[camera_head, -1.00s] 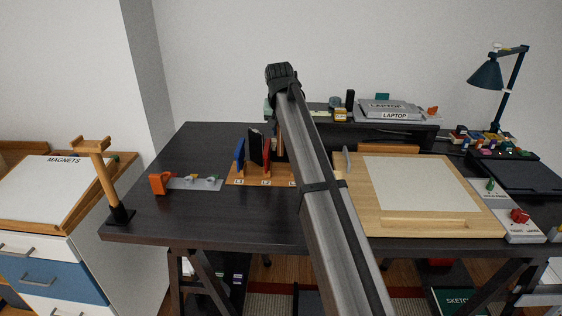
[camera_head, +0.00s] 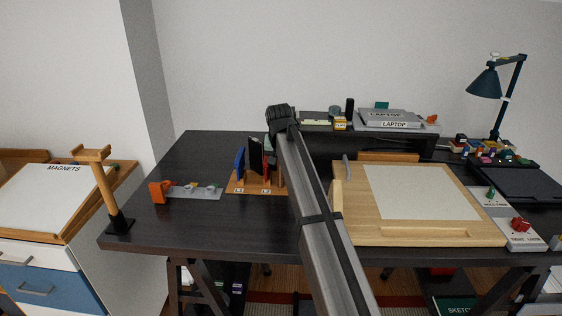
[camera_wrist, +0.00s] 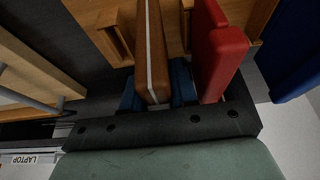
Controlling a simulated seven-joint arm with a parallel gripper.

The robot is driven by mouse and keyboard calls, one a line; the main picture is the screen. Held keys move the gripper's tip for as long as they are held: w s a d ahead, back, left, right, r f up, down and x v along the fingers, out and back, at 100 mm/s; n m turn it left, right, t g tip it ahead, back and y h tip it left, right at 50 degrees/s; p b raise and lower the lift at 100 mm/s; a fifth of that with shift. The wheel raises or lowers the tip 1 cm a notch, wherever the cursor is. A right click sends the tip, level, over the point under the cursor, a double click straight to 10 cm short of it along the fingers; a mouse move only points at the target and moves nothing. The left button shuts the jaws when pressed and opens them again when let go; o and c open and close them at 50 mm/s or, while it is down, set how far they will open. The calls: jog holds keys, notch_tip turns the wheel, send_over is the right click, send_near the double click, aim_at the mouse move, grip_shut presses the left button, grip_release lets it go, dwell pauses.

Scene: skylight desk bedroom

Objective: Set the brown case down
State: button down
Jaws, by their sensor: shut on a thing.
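My gripper (camera_wrist: 156,90) is shut on the brown case (camera_wrist: 152,45), with blue fingertips on both sides of it. The case is a thin brown slab with a pale stripe along its edge. It is over the wooden rack (camera_wrist: 105,35); I cannot tell if it touches the base. A red case (camera_wrist: 222,55) stands close on the right in the wrist view. In the head view the rack (camera_head: 238,189) stands on the dark desk with upright cases in it.
A drawing board (camera_head: 350,225) lies right of my arm. A grey strip with an orange holder (camera_head: 157,192) lies to the left. The desk front (camera_head: 220,232) is bare.

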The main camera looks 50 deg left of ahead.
jog(key=shift+f, duration=0.1)
jog(key=c, duration=1.2)
grip_release()
jog(key=shift+o, duration=0.2)
jog(key=v, duration=1.2)
